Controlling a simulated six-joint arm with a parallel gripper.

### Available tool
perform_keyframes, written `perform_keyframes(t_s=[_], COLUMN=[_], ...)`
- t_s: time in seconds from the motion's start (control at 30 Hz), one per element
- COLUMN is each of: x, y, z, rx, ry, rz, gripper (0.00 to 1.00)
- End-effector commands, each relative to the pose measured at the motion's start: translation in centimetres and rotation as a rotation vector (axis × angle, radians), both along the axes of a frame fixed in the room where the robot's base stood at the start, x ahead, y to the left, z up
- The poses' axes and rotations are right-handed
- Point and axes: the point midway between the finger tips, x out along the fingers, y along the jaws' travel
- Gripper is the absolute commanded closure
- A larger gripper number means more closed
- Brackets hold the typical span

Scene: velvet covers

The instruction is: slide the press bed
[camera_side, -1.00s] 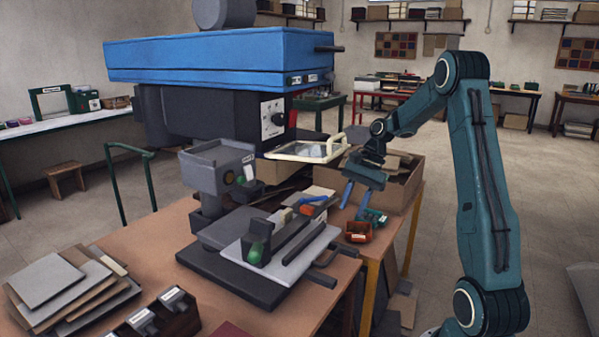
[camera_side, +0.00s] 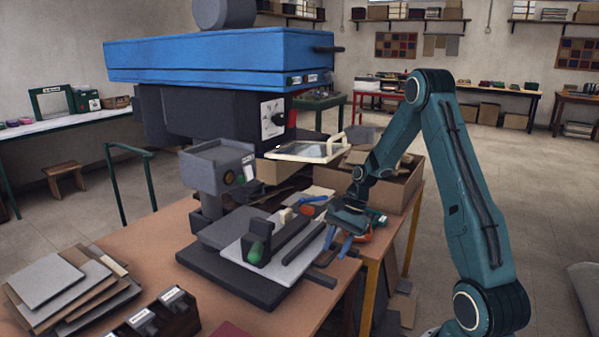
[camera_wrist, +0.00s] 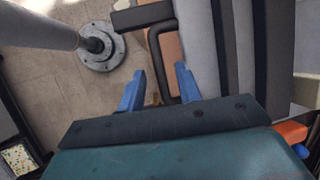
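The press bed (camera_side: 238,251), a light grey plate with dark bars along it, lies on a dark base (camera_side: 237,280) on the bench. A green knob (camera_side: 255,252) stands on it. A dark looped handle (camera_wrist: 153,55) sticks out from the bed's edge in the wrist view. My gripper (camera_side: 337,243) has blue fingers and is beside the bed's right end, just above handle height. In the wrist view, my gripper (camera_wrist: 160,88) is open, with the handle's bar seen between its spread fingers. Whether a finger touches the handle I cannot tell.
The blue press head (camera_side: 220,55) overhangs the back of the bench. A framed screen (camera_side: 306,150) and a cardboard box (camera_side: 395,190) stand behind my gripper. Orange-handled and blue tools (camera_side: 314,203) lie beyond the bed. Stacked boards (camera_side: 60,285) lie at the front left.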

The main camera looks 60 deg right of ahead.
Motion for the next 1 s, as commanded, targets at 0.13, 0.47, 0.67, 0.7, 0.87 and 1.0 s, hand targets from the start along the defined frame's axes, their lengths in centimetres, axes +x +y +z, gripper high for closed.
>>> perform_keyframes(t_s=[0.13, 0.47, 0.67, 0.7, 0.87, 1.0], x=[0.1, 0.1, 0.1, 0.1, 0.3, 1.4], y=[0.3, 0.3, 0.3, 0.3, 0.2, 0.2], z=[-0.6, -0.6, -0.6, -0.6, -0.6, -0.7], rx=[0.0, 0.0, 0.0, 0.0, -0.001, -0.001], ry=[0.0, 0.0, 0.0, 0.0, 0.0, -0.002], rz=[0.001, 0.0, 0.0, 0.0, 0.0, 0.001], gripper=[0.66, 0.74, 1.0, 1.0, 1.0, 1.0])
